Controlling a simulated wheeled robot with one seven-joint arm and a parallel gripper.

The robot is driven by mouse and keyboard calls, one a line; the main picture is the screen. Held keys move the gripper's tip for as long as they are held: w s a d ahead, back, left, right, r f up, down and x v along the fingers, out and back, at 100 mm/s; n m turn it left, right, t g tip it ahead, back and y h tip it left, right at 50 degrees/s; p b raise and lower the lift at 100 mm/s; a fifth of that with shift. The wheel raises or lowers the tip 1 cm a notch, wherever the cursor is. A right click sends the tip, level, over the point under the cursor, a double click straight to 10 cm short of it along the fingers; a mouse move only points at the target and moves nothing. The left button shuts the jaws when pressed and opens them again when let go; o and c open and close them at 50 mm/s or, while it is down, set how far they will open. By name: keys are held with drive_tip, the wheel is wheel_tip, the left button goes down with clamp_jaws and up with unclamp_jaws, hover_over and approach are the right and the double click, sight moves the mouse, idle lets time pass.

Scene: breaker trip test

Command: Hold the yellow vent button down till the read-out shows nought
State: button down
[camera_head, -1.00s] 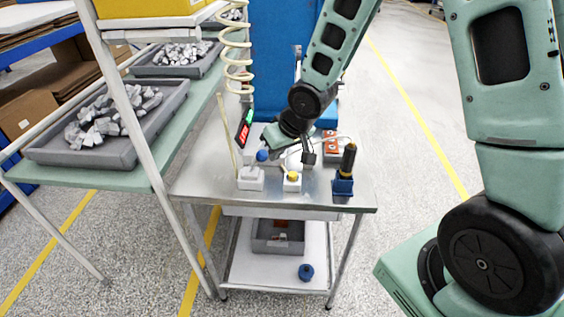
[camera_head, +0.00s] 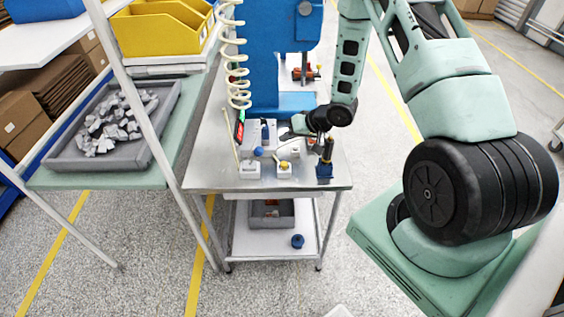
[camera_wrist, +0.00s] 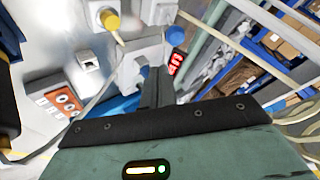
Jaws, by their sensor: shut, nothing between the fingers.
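The yellow vent button (camera_head: 283,163) sits on a small white block near the front of the steel bench. In the wrist view the yellow button (camera_wrist: 110,20) is at the top left, apart from my fingers. The read-out (camera_head: 239,128) stands at the bench's left side; in the wrist view the read-out (camera_wrist: 176,63) shows red digits, tilted and too small to read. My gripper (camera_wrist: 156,76) is shut and empty. In the head view it is small and partly hidden, behind the yellow button over the bench.
A blue knob (camera_head: 257,151) on a white block is left of the yellow button. A dark-and-yellow tool stands in a blue holder (camera_head: 324,170) to the right. A blue machine column (camera_head: 258,60) and a coiled hose (camera_head: 236,70) are behind. An orange panel (camera_wrist: 66,103) shows in the wrist view.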

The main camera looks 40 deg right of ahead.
sight(287, 165)
wheel_tip(287, 165, down, 9)
drive_tip(key=b, duration=0.7)
idle(2.1)
drive_tip(key=shift+f+b, duration=0.3)
drive_tip(key=shift+f, duration=0.05)
drive_tip(key=shift+f+b, duration=0.3)
drive_tip(key=shift+f, duration=0.2)
idle(2.0)
drive_tip(key=shift+r, duration=0.15)
idle(0.5)
drive_tip(key=shift+r+p, duration=0.8)
drive_tip(key=shift+r+p, duration=2.15)
drive_tip(key=shift+r, duration=0.35)
